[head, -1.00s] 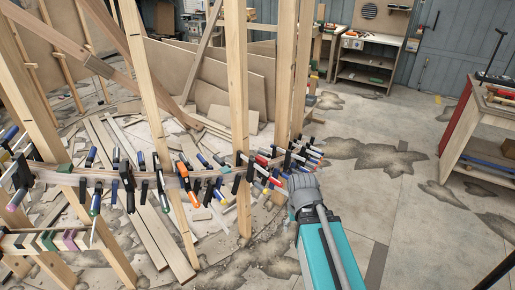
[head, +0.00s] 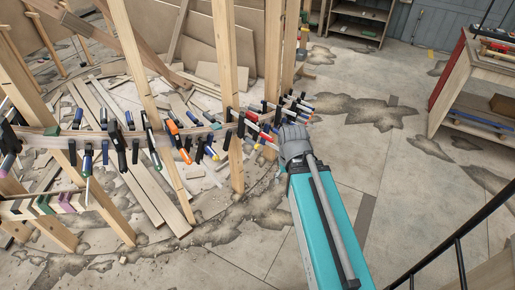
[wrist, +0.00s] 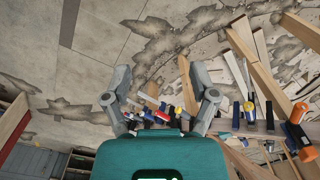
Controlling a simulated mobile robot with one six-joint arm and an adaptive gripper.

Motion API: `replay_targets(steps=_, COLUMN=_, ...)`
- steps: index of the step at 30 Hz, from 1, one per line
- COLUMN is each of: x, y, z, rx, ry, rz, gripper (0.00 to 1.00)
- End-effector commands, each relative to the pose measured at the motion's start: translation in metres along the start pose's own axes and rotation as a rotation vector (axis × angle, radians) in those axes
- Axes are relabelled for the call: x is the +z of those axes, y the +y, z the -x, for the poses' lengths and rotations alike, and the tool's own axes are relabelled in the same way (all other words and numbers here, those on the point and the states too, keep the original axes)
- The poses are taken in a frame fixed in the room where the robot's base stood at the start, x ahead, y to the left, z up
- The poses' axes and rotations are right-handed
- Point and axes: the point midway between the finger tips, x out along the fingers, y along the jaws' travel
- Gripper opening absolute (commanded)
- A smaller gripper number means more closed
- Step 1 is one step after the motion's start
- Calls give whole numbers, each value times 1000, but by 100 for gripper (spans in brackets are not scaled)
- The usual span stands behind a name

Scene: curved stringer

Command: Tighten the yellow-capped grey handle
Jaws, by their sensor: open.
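A curved wooden stringer (head: 90,139) runs between upright posts and carries a row of clamps with coloured handles. I cannot pick out the yellow-capped grey handle for certain. A small yellow spot (wrist: 249,106) shows on a clamp right of my gripper in the wrist view. Another yellow-and-blue end (wrist: 178,111) shows between my fingers, partly hidden by my gripper body. My gripper (wrist: 163,100) is open, its two fingers spread on either side of several clamp ends, with no visible grip on any. In the head view my gripper (head: 293,141) is at the right end of the clamp row.
Wooden posts (head: 222,70) stand close left of my gripper. Orange-handled clamps (wrist: 298,113) are at the right of the wrist view. Loose planks (head: 135,165) lie on the floor behind the stringer. A workbench (head: 470,85) stands at the right, with open concrete floor before it.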

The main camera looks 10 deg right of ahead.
Motion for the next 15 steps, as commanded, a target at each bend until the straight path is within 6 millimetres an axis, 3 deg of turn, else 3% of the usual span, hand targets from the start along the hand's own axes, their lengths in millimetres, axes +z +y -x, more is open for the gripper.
replay_targets(steps=8, x=-16, y=-9, z=-28, rx=-81, ry=41, rz=68, gripper=75)
replay_targets(steps=15, x=-45, y=-24, z=-66, rx=-218, ry=136, rz=186, gripper=75)
